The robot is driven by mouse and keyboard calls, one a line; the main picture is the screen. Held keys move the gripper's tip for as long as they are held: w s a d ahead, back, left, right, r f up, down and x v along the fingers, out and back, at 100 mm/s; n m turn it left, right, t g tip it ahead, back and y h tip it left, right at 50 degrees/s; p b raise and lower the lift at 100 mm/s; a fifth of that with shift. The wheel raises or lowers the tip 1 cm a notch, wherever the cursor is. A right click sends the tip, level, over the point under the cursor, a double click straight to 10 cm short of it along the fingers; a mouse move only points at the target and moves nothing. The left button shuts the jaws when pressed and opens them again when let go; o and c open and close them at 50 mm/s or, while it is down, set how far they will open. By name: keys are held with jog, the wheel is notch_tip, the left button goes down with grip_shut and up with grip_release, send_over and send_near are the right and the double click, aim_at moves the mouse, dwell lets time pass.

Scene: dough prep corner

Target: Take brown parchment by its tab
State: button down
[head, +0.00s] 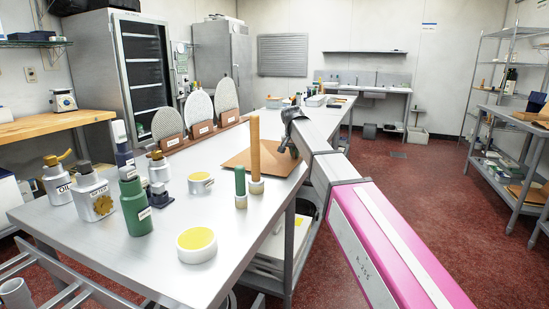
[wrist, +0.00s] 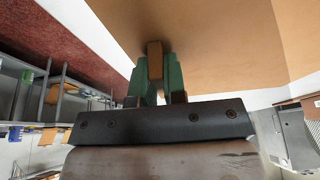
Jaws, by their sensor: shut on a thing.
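The brown parchment (head: 262,158) is a flat tan sheet at the right side of the steel table, behind the tall wooden rod. In the wrist view the parchment (wrist: 215,50) fills the upper middle of the picture. Its small brown tab (wrist: 155,62) sits between the green fingers of my gripper (wrist: 154,75), which is shut on it. In the head view my gripper (head: 291,148) is at the sheet's right edge, with its fingertips small and partly hidden by my arm. I cannot tell whether the sheet is lifted off the table.
A wooden rod (head: 255,150) and a green-handled tool (head: 240,185) stand upright in front of the sheet. Bottles, including a green one (head: 134,208), and a yellow-topped tub (head: 197,245) stand nearer. Paddles in a wooden rack (head: 172,140) stand behind left.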

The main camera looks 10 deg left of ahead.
jog(key=shift+r, duration=1.6)
jog(key=shift+r, duration=0.1)
